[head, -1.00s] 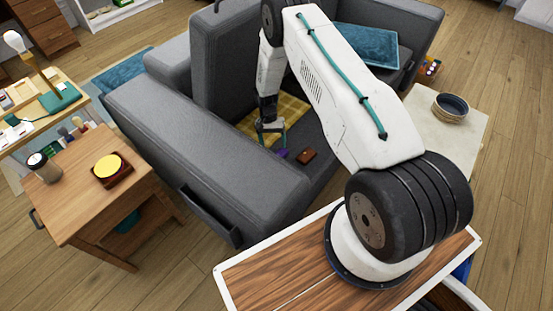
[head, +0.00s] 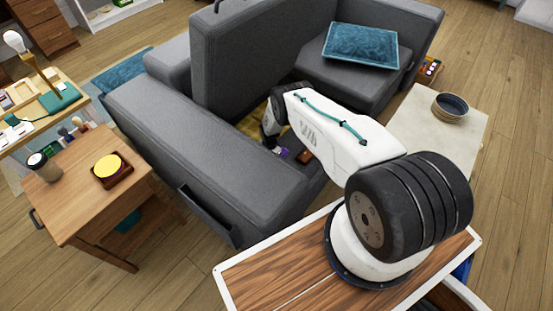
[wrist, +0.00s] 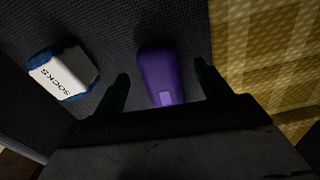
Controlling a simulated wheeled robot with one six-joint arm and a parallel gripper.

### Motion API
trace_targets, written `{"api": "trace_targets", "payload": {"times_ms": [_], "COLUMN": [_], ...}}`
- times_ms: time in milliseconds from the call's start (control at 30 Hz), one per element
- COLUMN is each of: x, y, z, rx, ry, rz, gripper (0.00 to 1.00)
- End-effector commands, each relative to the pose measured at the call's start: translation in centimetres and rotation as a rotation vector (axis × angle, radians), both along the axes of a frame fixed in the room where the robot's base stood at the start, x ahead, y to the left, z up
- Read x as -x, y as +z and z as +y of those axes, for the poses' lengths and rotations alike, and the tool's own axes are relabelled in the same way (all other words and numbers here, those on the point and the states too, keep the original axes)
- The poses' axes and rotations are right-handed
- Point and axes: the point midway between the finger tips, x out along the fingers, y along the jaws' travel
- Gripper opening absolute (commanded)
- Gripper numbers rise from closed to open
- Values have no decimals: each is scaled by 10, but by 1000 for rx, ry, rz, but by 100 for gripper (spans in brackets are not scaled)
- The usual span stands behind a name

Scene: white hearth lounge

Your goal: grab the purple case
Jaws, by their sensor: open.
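The purple case (wrist: 158,72) lies on the dark grey seat in the wrist view, its long side running away from my gripper. A small purple part of it (head: 282,152) shows in the head view, beside my arm on the sofa seat. My gripper (wrist: 163,84) is open, with one finger on each side of the case. The fingers look apart from the case.
A white and blue pack marked SOCKS (wrist: 62,74) lies left of the case. A yellow checked blanket (wrist: 265,50) is to the right. A brown item (head: 304,157) lies near the case. The grey sofa arm (head: 205,150) and backrest (head: 255,65) rise around the seat.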

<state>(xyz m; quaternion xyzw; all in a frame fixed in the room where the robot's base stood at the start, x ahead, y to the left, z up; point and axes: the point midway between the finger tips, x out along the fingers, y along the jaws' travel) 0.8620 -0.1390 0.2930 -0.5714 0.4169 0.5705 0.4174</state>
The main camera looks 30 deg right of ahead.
Motion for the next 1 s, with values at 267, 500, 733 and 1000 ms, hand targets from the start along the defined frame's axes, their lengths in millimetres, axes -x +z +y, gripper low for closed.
{"api": "trace_targets", "payload": {"times_ms": [267,500,733,1000], "x": [3,2,2,2], "y": [-31,-34,-33,-33], "z": [0,0,0,0], "rx": [-1,-1,-2,-1], "ry": [1,1,1,1], "rz": [0,0,1,0], "gripper": [75,75,34,26]}}
